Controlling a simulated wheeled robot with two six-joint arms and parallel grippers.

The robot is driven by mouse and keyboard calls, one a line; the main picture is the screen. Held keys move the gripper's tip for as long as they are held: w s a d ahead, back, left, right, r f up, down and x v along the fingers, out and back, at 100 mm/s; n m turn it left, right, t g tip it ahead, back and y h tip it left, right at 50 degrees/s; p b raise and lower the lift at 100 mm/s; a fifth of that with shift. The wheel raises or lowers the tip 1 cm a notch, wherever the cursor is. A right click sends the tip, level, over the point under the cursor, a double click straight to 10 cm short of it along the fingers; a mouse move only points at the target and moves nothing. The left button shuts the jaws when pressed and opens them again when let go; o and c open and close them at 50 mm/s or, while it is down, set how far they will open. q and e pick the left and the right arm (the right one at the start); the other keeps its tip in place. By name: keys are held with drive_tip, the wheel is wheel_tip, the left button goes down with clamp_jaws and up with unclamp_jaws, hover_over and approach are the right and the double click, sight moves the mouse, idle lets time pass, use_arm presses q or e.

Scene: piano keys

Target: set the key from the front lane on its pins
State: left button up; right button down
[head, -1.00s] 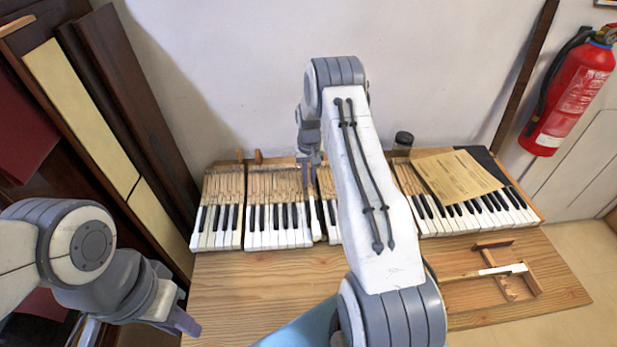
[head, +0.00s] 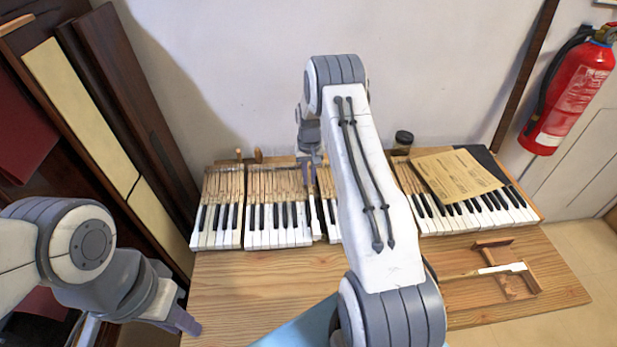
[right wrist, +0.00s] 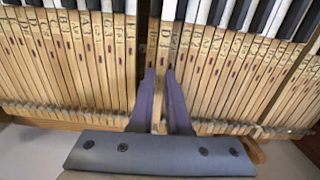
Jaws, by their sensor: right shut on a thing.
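In the head view my right gripper (head: 308,192) is above the back part of the keyboard (head: 277,238), left of my right arm. In the right wrist view its two fingers (right wrist: 160,74) are shut on a wooden key (right wrist: 158,118) with a white front part (right wrist: 169,10). The held key lies along the line of its neighbours, beside a dark gap on its left. Its pins are hidden, so I cannot tell whether it rests on them. My left gripper (head: 186,322) is at the lower left, clear of the keys; its fingers are hard to make out.
A wooden rack (head: 527,276) with another white-topped key (head: 500,268) sits at the table's right. A paper sheet (head: 457,178) covers some right-hand keys. A dark jar (head: 403,139) stands behind the keyboard. The front left tabletop (head: 240,290) is clear.

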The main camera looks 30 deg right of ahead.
drive_tip(key=shift+f+b, duration=0.45)
drive_tip(key=shift+f, duration=0.25)
idle(0.7)
drive_tip(key=c, duration=1.2)
unclamp_jaws()
drive_tip(key=shift+r, duration=0.15)
drive_tip(key=shift+r+p, duration=0.75)
drive_tip(key=shift+r, duration=0.25)
drive_tip(key=o, duration=0.5)
drive_tip(key=shift+o, duration=0.2)
drive_tip(key=shift+r, duration=0.1)
